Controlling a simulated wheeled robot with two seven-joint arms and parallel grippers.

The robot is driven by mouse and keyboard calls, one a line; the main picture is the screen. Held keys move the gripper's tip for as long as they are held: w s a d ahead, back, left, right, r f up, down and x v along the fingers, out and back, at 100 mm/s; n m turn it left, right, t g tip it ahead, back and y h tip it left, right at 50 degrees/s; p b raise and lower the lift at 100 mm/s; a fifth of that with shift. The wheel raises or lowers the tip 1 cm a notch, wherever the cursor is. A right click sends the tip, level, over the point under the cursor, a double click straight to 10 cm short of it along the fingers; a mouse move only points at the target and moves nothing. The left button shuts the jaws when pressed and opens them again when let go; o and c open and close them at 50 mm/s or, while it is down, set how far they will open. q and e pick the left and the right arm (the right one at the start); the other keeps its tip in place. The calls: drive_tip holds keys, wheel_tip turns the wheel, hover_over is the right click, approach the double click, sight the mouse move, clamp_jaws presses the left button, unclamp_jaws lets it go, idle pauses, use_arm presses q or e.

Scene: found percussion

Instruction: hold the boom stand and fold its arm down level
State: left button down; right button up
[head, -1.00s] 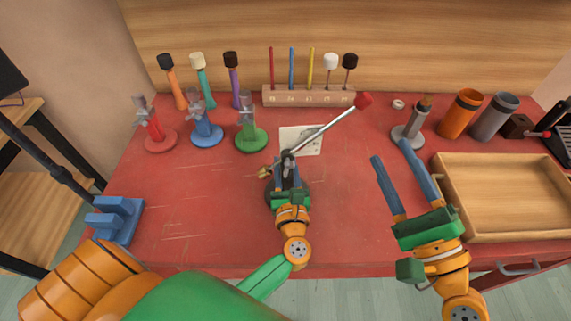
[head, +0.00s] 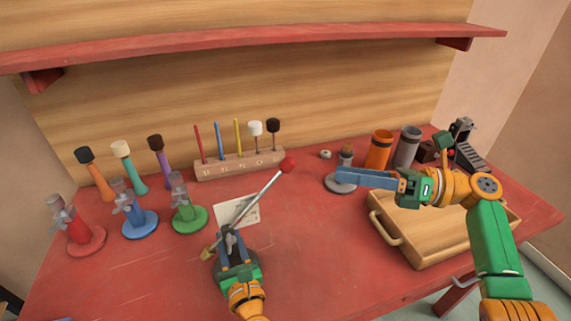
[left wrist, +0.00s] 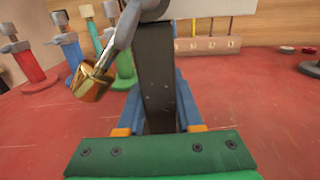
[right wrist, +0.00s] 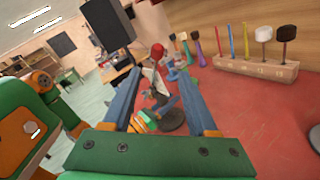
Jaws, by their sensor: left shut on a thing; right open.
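The boom stand stands near the table's front, its dark round base (head: 220,266) partly hidden by my left gripper. My left gripper (head: 236,248) is shut on the dark upright post (left wrist: 157,80). The silver boom arm (head: 258,200) slants up to the right. Its upper end carries a red ball (head: 288,164); its lower left end carries a brass counterweight (head: 207,252), large in the left wrist view (left wrist: 92,82). My right gripper (head: 340,177) is open and empty, right of the red ball and apart from it, pointing left. The right wrist view shows the red ball (right wrist: 158,50) between its fingers.
A wooden rack (head: 238,166) with several mallets is farther back. Red, blue and green (head: 189,218) stands are at the left. A grey-based stand (head: 340,186) sits by my right fingers; a wooden tray (head: 425,257) lies below that arm.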

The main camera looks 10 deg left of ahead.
sight(286, 165)
drive_tip(key=a, duration=1.1)
drive_tip(key=shift+a+r, duration=0.2)
drive_tip(key=shift+a, duration=0.2)
drive_tip(key=shift+w, duration=0.1)
clamp_jaws()
idle(0.5)
